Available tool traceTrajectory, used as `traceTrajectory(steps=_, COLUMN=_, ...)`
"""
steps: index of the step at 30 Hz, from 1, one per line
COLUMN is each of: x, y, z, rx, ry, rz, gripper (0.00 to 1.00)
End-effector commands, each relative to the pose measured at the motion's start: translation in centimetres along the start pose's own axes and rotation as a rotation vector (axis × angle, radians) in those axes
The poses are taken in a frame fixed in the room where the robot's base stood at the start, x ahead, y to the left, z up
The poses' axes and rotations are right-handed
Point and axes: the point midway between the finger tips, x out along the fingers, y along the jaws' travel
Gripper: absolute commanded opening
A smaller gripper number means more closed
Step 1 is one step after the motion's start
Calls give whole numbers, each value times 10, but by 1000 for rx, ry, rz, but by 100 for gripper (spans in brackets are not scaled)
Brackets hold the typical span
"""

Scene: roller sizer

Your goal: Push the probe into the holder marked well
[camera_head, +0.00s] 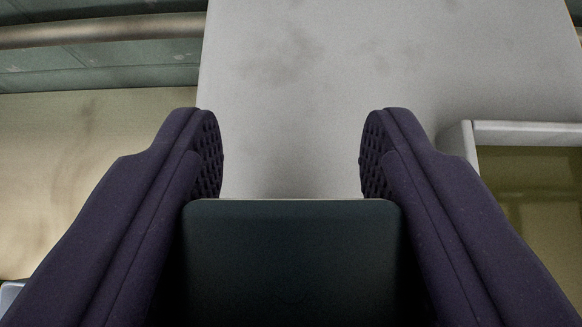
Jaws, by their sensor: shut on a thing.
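My gripper (291,152) reaches in from the bottom, its two dark purple fingers with ribbed pads standing apart. A dark green-black block (292,262) fills the space between the fingers at the bottom, and my gripper is shut on it. It appears to be the probe, but only its flat near face and straight upper edge show; its far end is hidden. No holder marked well can be made out, and no marking is legible.
A large pale grey panel (300,70) lies beyond the fingertips. A white-rimmed frame (525,133) with an olive inside stands at the right, close to the right finger. A tan surface (80,170) and a pale pipe (100,31) are at the left.

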Motion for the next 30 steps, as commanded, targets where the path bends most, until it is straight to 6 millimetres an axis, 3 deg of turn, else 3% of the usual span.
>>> traceTrajectory(steps=30, x=12, y=0, z=16, rx=0, ry=0, rz=0, gripper=17)
